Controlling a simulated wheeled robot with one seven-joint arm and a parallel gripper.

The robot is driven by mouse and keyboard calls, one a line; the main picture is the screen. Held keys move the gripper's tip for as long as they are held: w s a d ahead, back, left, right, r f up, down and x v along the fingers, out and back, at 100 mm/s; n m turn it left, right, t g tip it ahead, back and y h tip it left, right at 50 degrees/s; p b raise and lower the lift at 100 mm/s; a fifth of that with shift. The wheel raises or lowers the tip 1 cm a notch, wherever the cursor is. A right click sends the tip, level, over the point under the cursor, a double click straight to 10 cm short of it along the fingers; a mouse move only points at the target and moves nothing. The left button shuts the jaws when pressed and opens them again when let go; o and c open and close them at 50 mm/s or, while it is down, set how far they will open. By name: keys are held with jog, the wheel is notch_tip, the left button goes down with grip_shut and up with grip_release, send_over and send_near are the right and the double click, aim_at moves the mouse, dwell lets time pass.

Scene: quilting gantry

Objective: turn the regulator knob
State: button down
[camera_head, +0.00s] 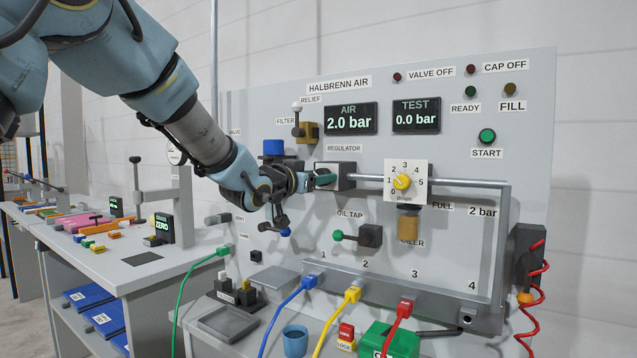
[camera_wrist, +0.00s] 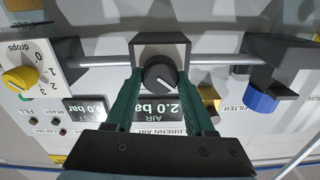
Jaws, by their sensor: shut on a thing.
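The regulator (camera_head: 342,170) is a grey block on the panel below the REGULATOR label. Its dark round knob (camera_wrist: 160,77) with a white pointer line shows in the wrist view, between the two green fingers of my gripper (camera_wrist: 161,82). My gripper (camera_head: 322,179) is shut on the knob, which it hides in the head view. The AIR display (camera_head: 350,118) reads 2.0 bar and the TEST display (camera_head: 416,116) reads 0.0 bar.
The yellow oiler dial (camera_head: 401,182) is right of the regulator. The blue-capped filter (camera_head: 273,148) is to its left. The oil tap (camera_head: 368,236) is below. Blue (camera_head: 309,283), yellow (camera_head: 352,294) and red (camera_head: 404,308) hose plugs stand in front.

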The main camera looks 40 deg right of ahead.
jog(key=shift+f+m+b, duration=0.15)
jog(key=shift+m+b, duration=3.7)
jog(key=shift+m, duration=1.25)
jog(key=shift+f+m+b, duration=0.2)
jog(key=shift+m+b, duration=3.7)
jog(key=shift+m, duration=1.2)
jog(key=shift+f+m+b, duration=0.15)
jog(key=shift+m+b, duration=3.7)
jog(key=shift+m, duration=1.25)
jog(key=shift+c, duration=1.3)
grip_release()
jog(key=shift+r, duration=0.1)
